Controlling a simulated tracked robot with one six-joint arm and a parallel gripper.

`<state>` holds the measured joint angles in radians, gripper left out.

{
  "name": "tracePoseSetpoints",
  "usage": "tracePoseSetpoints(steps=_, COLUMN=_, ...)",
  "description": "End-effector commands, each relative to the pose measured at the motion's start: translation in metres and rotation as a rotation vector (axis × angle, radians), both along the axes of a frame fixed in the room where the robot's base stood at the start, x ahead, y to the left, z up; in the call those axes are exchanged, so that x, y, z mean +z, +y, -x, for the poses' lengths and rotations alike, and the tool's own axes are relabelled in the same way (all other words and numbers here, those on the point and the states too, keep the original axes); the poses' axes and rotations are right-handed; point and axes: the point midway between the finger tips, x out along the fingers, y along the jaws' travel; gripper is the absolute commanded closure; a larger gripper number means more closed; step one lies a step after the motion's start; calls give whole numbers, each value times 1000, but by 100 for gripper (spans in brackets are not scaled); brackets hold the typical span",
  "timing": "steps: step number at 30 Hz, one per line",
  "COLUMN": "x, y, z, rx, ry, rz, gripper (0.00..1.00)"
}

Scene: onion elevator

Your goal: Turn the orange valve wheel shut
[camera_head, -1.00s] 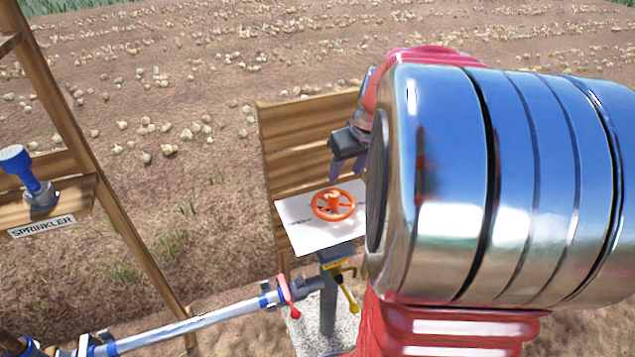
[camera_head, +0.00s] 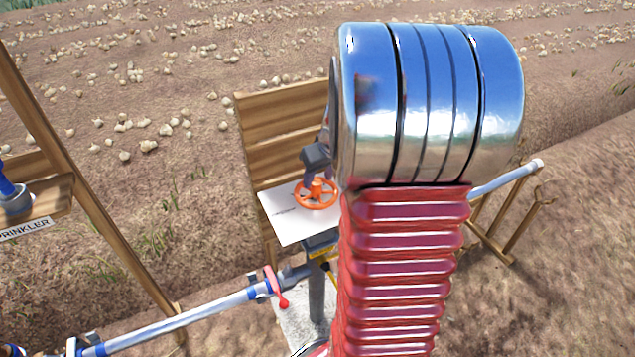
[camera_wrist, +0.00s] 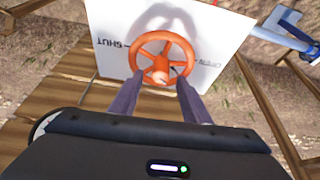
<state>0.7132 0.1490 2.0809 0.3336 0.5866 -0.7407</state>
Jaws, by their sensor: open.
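The orange valve wheel (camera_head: 316,193) lies over a white plate (camera_head: 282,229) in front of a wooden plank panel. In the wrist view the wheel (camera_wrist: 161,57) shows its spokes and hub, and the plate (camera_wrist: 103,25) carries the word SHUT on the left and another partly hidden word on the right. In the head view my gripper (camera_head: 314,172) is just above the wheel, partly hidden by my arm. I cannot tell whether the fingers touch the rim.
The plank panel (camera_head: 285,140) stands right behind the wheel. A metal pipe (camera_head: 185,323) with a red-handled valve (camera_head: 276,288) runs low at the left. Open soil with scattered onions lies behind.

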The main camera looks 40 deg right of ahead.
Motion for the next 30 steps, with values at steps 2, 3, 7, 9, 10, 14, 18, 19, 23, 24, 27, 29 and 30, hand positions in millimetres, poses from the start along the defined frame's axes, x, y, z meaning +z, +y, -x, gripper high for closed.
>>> tracePoseSetpoints(steps=2, x=-12, y=0, z=-4, rx=1, ry=3, rz=-3, gripper=57)
tracePoseSetpoints(steps=3, x=-16, y=-1, z=-5, rx=0, ry=3, rz=-2, gripper=57)
tracePoseSetpoints(steps=7, x=-28, y=-2, z=-11, rx=0, ry=2, rz=-1, gripper=57)
tracePoseSetpoints(steps=9, x=-33, y=-3, z=-13, rx=0, ry=2, rz=-1, gripper=57)
tracePoseSetpoints(steps=10, x=-35, y=-3, z=-13, rx=0, ry=2, rz=-1, gripper=57)
tracePoseSetpoints(steps=14, x=-38, y=-4, z=-15, rx=0, ry=1, rz=1, gripper=57)
tracePoseSetpoints(steps=18, x=-38, y=-4, z=-15, rx=0, ry=0, rz=1, gripper=57)
tracePoseSetpoints(steps=19, x=-38, y=-4, z=-15, rx=0, ry=0, rz=1, gripper=57)
tracePoseSetpoints(steps=23, x=-38, y=-4, z=-15, rx=0, ry=1, rz=0, gripper=61)
tracePoseSetpoints(steps=24, x=-38, y=-4, z=-15, rx=0, ry=1, rz=0, gripper=64)
tracePoseSetpoints(steps=27, x=-38, y=-3, z=-15, rx=0, ry=1, rz=0, gripper=71)
tracePoseSetpoints(steps=29, x=-37, y=-3, z=-15, rx=0, ry=1, rz=0, gripper=75)
tracePoseSetpoints(steps=30, x=-37, y=-3, z=-15, rx=0, ry=1, rz=0, gripper=78)
